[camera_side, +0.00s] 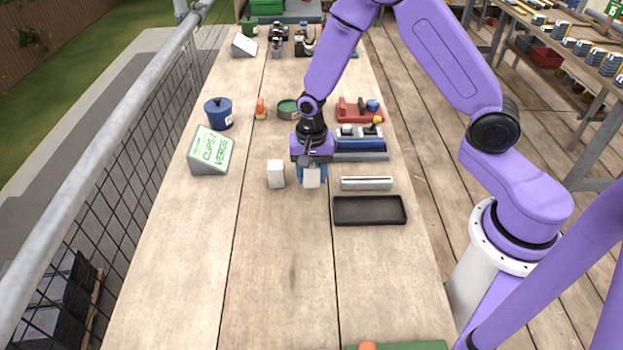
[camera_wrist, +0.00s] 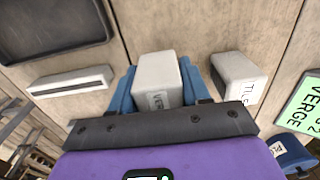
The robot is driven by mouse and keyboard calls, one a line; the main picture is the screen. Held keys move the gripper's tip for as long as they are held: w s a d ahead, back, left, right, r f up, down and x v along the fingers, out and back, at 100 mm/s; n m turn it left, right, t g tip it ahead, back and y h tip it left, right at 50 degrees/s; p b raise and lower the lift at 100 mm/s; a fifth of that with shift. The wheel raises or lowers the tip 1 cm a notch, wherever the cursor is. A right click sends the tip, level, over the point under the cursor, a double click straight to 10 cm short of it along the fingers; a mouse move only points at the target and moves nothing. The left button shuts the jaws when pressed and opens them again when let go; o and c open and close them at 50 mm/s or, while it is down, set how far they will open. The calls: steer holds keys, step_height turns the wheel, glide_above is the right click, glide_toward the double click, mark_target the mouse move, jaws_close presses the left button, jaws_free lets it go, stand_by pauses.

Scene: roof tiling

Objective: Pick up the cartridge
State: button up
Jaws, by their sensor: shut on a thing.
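A second pale cartridge (camera_side: 276,174) stands free on the bench just left of my gripper. In the wrist view this second cartridge (camera_wrist: 240,78) is at right, with partly readable lettering.
A pale slotted bar (camera_side: 367,183) and an empty black tray (camera_side: 369,210) lie to the right. A green-faced sign (camera_side: 209,150) and a blue pot (camera_side: 218,114) stand to the left. A blue-and-grey holder (camera_side: 360,146) is behind right. The near bench is mostly clear.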

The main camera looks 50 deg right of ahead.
steer(key=s+d+r, duration=0.2)
steer(key=s+r, duration=0.8)
steer(key=s, duration=0.4)
steer(key=w+d+f, duration=0.1)
steer(key=w+d, duration=0.4)
steer(key=w, duration=0.6)
steer(key=w+d+f, duration=0.1)
steer(key=w+d, duration=0.4)
steer(key=w, duration=0.6)
steer(key=shift+d+f, duration=0.1)
steer(key=shift+f, duration=3.65)
